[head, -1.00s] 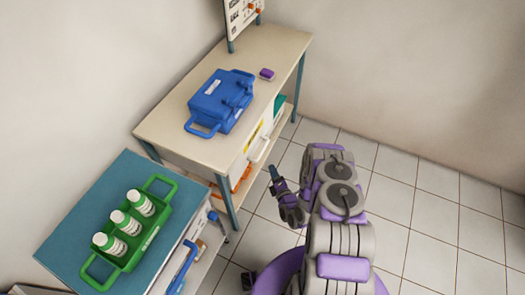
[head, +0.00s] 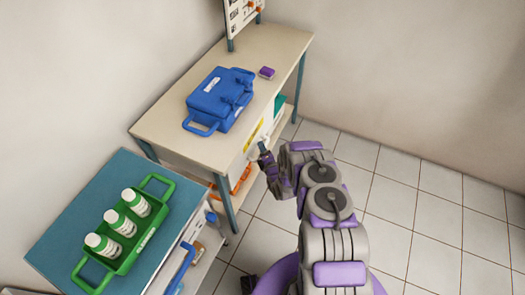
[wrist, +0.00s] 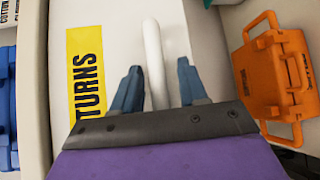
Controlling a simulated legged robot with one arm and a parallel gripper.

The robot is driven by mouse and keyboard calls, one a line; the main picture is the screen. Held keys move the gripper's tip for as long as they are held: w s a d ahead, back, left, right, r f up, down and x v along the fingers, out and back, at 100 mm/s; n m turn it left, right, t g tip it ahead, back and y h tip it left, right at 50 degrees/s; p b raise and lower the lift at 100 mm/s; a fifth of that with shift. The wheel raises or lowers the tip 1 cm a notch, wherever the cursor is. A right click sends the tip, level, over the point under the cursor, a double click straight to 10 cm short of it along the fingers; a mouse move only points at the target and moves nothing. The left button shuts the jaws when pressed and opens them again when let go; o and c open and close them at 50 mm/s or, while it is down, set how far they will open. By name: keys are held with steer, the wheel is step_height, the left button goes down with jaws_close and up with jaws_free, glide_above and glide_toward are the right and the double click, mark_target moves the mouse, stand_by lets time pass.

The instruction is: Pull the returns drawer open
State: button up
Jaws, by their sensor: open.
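The returns drawer's white front (wrist: 110,40) fills the middle of the wrist view, with a yellow label (wrist: 86,75) reading "TURNS" in the visible part. Its pale bar handle (wrist: 154,60) stands between the two fingers of my open gripper (wrist: 160,85). I cannot tell whether either finger touches the handle. In the head view my gripper (head: 264,150) is at the front of the cream-topped table, at the drawer, and the yellow label (head: 254,134) shows just beyond it. My gripper hides most of the handle there.
A blue case (head: 218,98) and a small purple item (head: 267,72) sit on the table (head: 185,130). An orange case (wrist: 275,75) is beside the drawer, also seen low in the head view (head: 241,180). A teal-topped cart (head: 70,225) holds a green bottle carrier (head: 150,217). Tiled floor at right is clear.

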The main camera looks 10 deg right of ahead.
jaws_close()
stand_by(0.4)
